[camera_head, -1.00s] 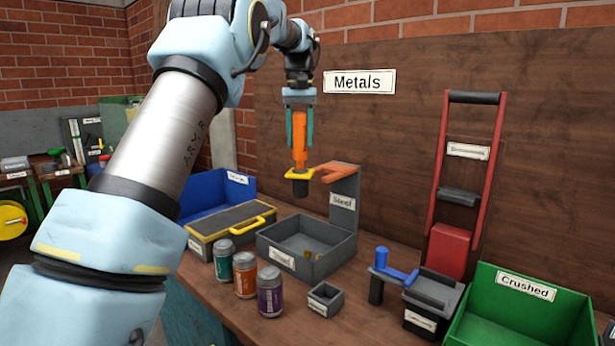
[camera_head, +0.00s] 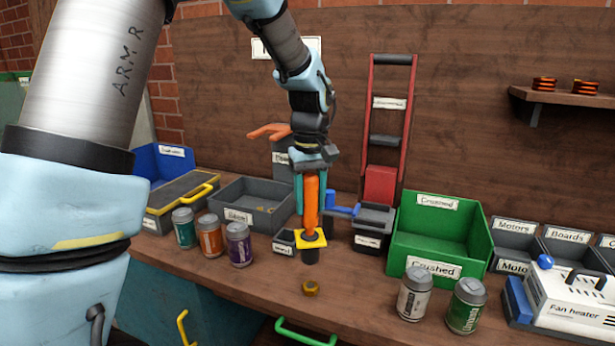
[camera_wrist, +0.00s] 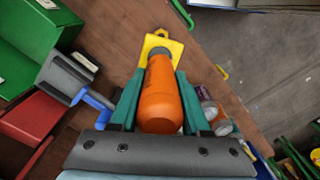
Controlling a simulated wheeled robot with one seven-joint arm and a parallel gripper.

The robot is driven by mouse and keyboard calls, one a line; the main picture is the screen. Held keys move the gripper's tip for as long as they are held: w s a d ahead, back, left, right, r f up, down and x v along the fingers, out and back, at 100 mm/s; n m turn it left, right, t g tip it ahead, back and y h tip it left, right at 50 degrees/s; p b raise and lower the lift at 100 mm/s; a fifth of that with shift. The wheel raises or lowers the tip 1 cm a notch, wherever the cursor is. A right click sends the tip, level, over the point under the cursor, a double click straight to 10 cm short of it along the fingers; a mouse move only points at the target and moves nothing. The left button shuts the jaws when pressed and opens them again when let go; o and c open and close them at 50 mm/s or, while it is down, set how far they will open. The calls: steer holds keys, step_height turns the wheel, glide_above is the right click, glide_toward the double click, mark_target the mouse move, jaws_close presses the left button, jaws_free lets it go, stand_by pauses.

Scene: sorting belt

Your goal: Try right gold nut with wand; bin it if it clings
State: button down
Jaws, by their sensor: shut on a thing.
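My gripper (camera_head: 311,180) is shut on the orange wand (camera_head: 311,203), which hangs upright with a yellow collar and a dark tip. In the wrist view the orange wand (camera_wrist: 160,98) sits between the teal fingers. A gold nut (camera_head: 311,288) lies on the bench near its front edge, below and in front of the wand tip, apart from it. The grey steel bin (camera_head: 262,195) stands to the left with small gold pieces inside. The nut is not distinguishable in the wrist view.
Several cans, including a purple one (camera_head: 238,245), stand left of the wand. A small grey box (camera_head: 284,243) is close beside the wand tip. A blue-handled crusher (camera_head: 372,225), green crushed bin (camera_head: 437,225) and fan heater (camera_head: 568,300) are to the right.

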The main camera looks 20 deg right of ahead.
mark_target(311, 227)
steer(key=shift+s+a+f, duration=0.1)
steer(key=shift+s+f, duration=0.2)
steer(key=shift+s, duration=0.2)
steer(key=shift+f+b, duration=2.4)
steer(key=shift+f, duration=0.4)
steer(key=shift+f+b, duration=0.3)
steer(key=shift+f, duration=0.3)
steer(key=shift+r, duration=0.1)
steer(key=shift+r+p, duration=2.95)
steer(key=shift+r, duration=0.55)
